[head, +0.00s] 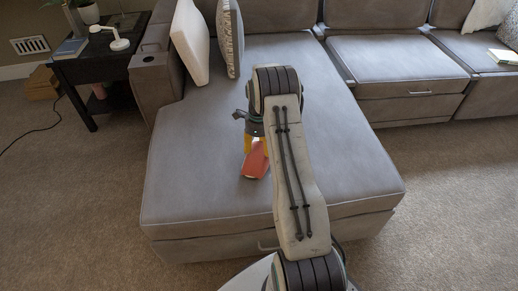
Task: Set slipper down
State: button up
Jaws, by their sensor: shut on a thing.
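An orange-red slipper (255,163) shows in the head view, just below my gripper (249,146), over the grey chaise seat of the sofa (185,190). My gripper has yellow finger parts and is shut on the slipper. My own arm covers much of the gripper and the area to its right. I cannot tell whether the slipper touches the seat or hangs a little above it.
A white cushion (190,42) and a patterned cushion (230,38) stand at the chaise's back left. A dark side table (95,62) with a white lamp (116,36) is further left. The chaise's front and left seat are bare. Carpet (70,200) lies open at left.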

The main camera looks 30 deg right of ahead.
jog(key=o, duration=1.2)
